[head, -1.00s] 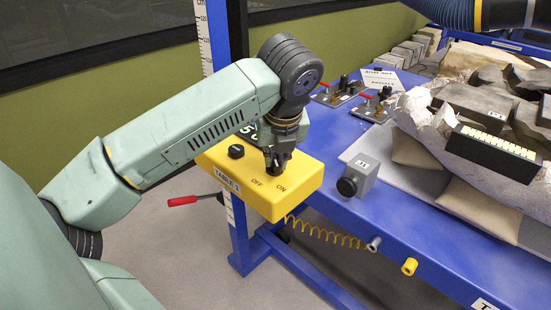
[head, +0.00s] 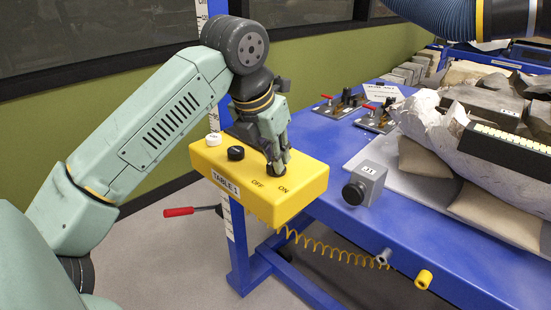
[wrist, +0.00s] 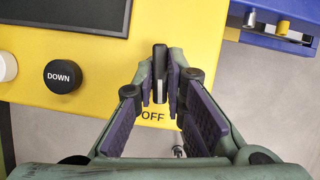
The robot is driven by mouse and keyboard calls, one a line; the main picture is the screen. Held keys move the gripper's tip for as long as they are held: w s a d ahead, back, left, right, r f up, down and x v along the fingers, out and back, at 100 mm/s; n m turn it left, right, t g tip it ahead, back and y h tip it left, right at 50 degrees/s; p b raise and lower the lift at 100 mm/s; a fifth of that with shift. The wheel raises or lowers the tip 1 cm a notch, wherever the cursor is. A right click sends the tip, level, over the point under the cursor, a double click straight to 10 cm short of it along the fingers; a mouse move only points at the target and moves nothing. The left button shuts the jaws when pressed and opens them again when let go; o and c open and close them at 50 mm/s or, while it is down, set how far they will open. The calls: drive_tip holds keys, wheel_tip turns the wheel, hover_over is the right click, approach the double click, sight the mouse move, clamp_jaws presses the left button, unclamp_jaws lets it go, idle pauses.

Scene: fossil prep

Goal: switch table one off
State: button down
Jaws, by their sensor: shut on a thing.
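The yellow control box (head: 285,205), labelled TABLE 1, is fixed at the near left corner of the blue table. Its top has OFF and ON printed beside a black rotary switch (wrist: 160,62). My gripper (head: 279,162) reaches the switch from above, leaning over the box. In the wrist view my fingers (wrist: 160,88) are closed on both sides of the switch. The ON print is hidden in the wrist view.
A black DOWN button (wrist: 63,76) and a white button (head: 213,139) sit left of the switch. A grey box labelled J1 (head: 365,185) stands right on the blue table (head: 330,200). A red-handled lever (head: 180,212) sticks out below.

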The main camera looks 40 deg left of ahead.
drive_tip(key=shift+m+h, duration=0.4)
drive_tip(key=shift+m, duration=0.4)
drive_tip(key=c, duration=1.6)
unclamp_jaws()
drive_tip(key=shift+c, duration=0.2)
drive_tip(key=shift+r, duration=0.1)
drive_tip(key=v, duration=1.2)
